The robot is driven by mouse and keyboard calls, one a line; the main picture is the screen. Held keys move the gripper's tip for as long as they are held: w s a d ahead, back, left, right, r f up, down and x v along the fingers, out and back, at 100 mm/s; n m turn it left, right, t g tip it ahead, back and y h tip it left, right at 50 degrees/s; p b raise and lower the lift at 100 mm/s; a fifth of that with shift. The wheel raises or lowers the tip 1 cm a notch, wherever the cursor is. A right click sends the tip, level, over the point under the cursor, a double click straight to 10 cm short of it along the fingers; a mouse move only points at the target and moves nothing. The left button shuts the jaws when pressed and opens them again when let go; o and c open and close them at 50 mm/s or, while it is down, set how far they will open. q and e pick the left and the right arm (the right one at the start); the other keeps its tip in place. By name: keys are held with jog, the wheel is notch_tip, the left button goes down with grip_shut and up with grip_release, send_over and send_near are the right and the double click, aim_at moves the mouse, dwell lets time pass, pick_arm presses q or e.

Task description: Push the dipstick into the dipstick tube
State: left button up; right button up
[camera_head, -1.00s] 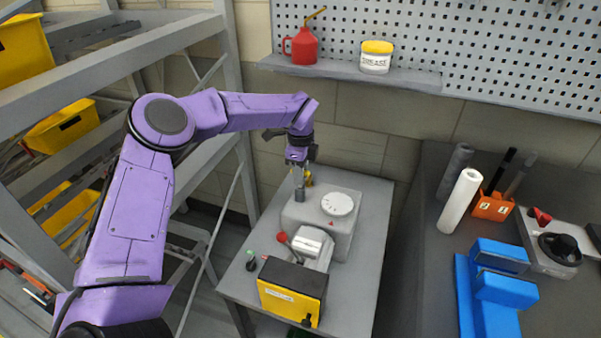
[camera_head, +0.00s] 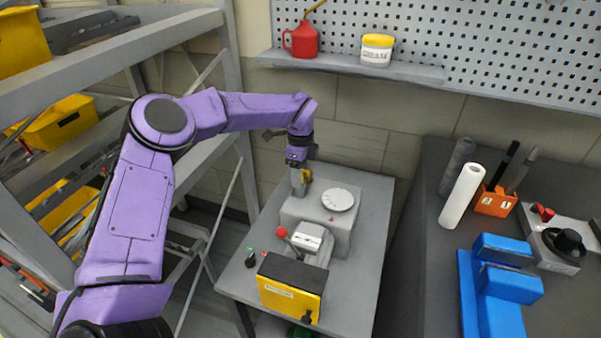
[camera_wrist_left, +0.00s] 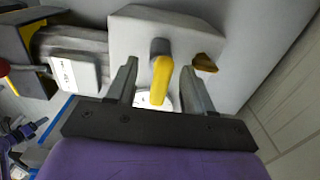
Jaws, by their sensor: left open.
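A yellow handle, which looks like the dipstick (camera_wrist_left: 160,82), stands between the two fingers of my left gripper (camera_wrist_left: 161,88) in the left wrist view. The fingers are open, with a gap on each side of it. A short grey collar, probably the dipstick tube (camera_wrist_left: 160,47), shows at the handle's far end against the grey machine housing (camera_wrist_left: 130,38). How deep the dipstick sits is hidden. In the head view my left gripper (camera_head: 299,187) points down at the back left of the machine (camera_head: 318,220), with yellow beside its fingers. My right gripper is out of view.
A second yellow-brown part (camera_wrist_left: 206,62) sticks out close to the right finger.

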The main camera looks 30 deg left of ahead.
pick_arm(q)
notch_tip(320, 180, up, 11)
jog(key=shift+f+b, duration=0.2)
jog(key=shift+b, duration=0.4)
